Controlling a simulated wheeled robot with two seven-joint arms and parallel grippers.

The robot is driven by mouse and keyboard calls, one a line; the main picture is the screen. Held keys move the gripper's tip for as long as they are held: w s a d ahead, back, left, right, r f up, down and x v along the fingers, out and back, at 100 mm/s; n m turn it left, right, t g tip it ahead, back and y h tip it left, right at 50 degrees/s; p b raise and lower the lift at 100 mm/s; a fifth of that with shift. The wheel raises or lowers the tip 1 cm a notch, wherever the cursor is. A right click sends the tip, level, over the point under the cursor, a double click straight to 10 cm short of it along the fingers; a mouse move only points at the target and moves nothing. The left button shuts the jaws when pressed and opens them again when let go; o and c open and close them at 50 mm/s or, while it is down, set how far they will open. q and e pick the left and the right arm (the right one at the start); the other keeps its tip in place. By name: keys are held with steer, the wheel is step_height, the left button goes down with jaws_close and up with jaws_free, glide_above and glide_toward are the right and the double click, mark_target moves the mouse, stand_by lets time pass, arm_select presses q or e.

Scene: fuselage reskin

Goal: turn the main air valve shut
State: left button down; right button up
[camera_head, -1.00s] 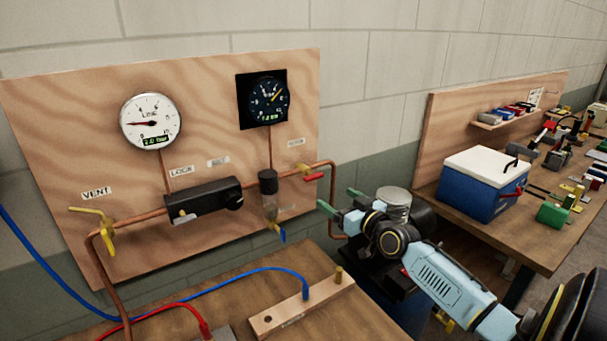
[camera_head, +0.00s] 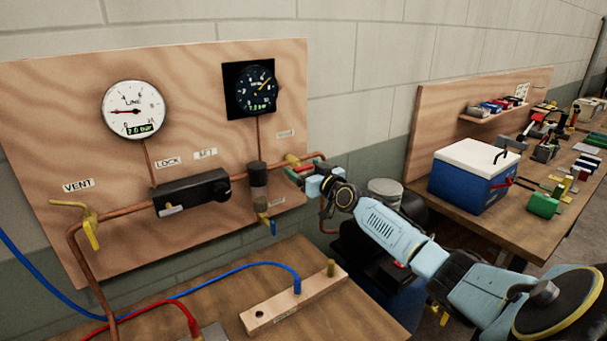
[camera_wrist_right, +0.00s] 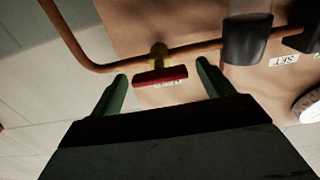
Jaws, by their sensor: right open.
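The main air valve has a red handle (camera_wrist_right: 160,76) on a brass body (camera_wrist_right: 158,54), set in the copper pipe at the right end of the wooden board. In the head view its brass body (camera_head: 293,160) shows just above my right gripper (camera_head: 298,172), which hides most of the handle. In the right wrist view my right gripper (camera_wrist_right: 162,88) is open, with one green finger on each side of the red handle. The handle lies crosswise between the fingertips, and I see a gap on both sides. My left gripper is not in view.
The filter bowl (camera_head: 258,185) hangs from the pipe just left of the right gripper. A black regulator block (camera_head: 192,192), a yellow vent valve (camera_head: 90,230) and two gauges are on the board. A wooden bench (camera_head: 345,318) with hoses lies below.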

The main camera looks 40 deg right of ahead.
steer(key=shift+w, duration=0.55)
steer(key=c, duration=1)
